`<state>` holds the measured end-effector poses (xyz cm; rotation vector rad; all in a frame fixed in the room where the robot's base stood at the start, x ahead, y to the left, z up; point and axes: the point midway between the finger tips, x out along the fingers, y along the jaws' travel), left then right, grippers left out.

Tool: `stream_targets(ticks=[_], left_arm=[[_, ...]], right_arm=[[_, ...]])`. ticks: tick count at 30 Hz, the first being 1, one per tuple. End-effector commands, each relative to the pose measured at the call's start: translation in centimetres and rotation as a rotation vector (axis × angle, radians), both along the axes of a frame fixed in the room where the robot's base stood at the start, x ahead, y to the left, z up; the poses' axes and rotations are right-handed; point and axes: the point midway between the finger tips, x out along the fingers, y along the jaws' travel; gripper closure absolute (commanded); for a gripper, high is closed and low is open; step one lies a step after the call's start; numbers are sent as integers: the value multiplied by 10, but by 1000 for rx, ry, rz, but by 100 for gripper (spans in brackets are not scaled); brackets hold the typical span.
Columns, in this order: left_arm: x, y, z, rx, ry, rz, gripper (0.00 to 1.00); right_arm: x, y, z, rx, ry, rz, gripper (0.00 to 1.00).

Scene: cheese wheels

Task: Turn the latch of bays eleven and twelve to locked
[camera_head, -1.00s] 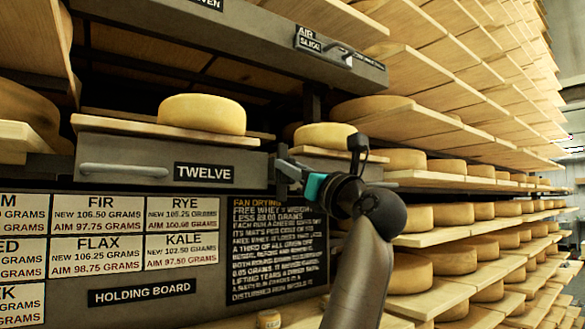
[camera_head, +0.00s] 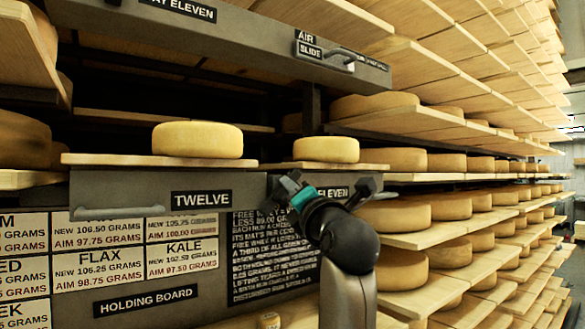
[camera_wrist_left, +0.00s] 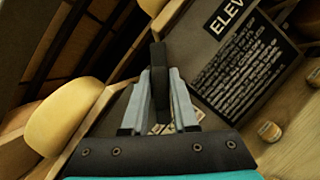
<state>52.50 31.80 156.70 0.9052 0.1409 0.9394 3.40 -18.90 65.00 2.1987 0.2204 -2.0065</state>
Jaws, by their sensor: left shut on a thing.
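The grey front marked TWELVE (camera_head: 150,196) and the one marked ELEVEN (camera_head: 322,190) stand side by side in the head view. Where they meet, my left gripper (camera_head: 276,187) covers most of the latch. In the left wrist view its two pale fingers (camera_wrist_left: 160,105) are shut on the dark bar of the latch (camera_wrist_left: 158,70). The ELEVEN label also shows in the left wrist view (camera_wrist_left: 224,16). Whether the latch stands at locked cannot be told. My right gripper is in neither view.
Cheese wheels sit on boards above bay twelve (camera_head: 197,140) and bay eleven (camera_head: 326,149). An AIR SLIDE handle (camera_head: 340,56) is on the beam above. The holding board (camera_head: 100,255) is below. Shelves of wheels (camera_head: 430,207) fill the right, close to my arm.

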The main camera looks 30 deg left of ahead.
Motion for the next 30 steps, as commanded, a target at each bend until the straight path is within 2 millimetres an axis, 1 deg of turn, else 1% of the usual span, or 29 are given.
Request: stream_targets(ticks=[1, 3, 9, 15, 21, 30], left_arm=[[0, 0, 5, 13, 44, 0, 100], [1, 0, 5, 37, 100, -1, 100], [1, 0, 5, 105, 261, 0, 100], [1, 0, 2, 169, 415, 0, 100], [2, -1, -1, 228, 551, -1, 100], [2, -1, -4, 281, 680, 0, 100]], right_arm=[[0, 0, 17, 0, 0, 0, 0], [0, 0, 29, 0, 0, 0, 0], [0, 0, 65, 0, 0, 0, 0], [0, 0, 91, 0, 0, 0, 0], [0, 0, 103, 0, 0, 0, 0], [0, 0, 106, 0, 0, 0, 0]])
